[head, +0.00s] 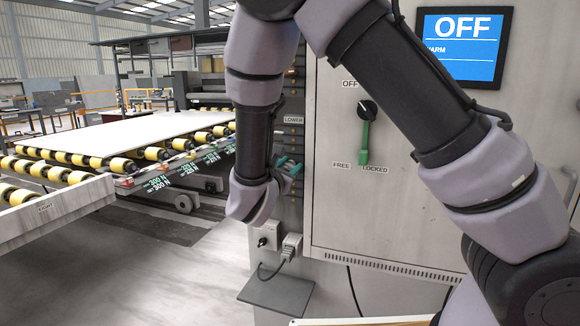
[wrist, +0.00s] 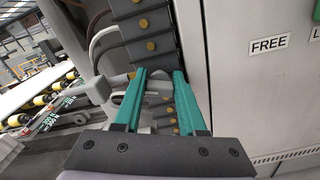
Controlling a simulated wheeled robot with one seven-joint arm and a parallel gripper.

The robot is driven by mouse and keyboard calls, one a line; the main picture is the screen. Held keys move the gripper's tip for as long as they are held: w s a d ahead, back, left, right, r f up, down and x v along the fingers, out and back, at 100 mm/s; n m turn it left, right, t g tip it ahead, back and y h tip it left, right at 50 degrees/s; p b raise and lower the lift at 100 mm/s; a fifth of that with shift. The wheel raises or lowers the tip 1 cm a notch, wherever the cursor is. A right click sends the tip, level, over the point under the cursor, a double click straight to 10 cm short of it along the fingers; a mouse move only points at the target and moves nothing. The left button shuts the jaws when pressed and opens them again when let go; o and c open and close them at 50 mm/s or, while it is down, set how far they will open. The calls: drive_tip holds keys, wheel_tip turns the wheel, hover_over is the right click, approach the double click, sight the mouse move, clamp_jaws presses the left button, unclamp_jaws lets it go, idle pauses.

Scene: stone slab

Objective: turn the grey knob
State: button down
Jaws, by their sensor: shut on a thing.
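My gripper (wrist: 159,76) has teal fingers and is in front of the narrow dark column at the left of the cabinet. In the wrist view a small grey rounded thing, which looks like the grey knob (wrist: 158,72), sits between the fingertips, and my gripper is shut on it. Most of it is hidden by the fingers. In the head view my gripper (head: 289,164) is below the LOWER label (head: 293,120), and the grey knob cannot be made out there.
A roller conveyor with a white slab (head: 150,133) stands left. A socket box (head: 264,240) and plug are below my gripper.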

drive_tip(key=shift+f, duration=0.15)
drive_tip(key=c, duration=0.8)
unclamp_jaws()
drive_tip(key=shift+o, duration=0.2)
drive_tip(key=shift+s+a, duration=0.1)
drive_tip(key=shift+s, duration=0.05)
drive_tip(key=v, duration=1)
drive_tip(key=shift+s, duration=0.3)
drive_tip(key=shift+a, duration=0.1)
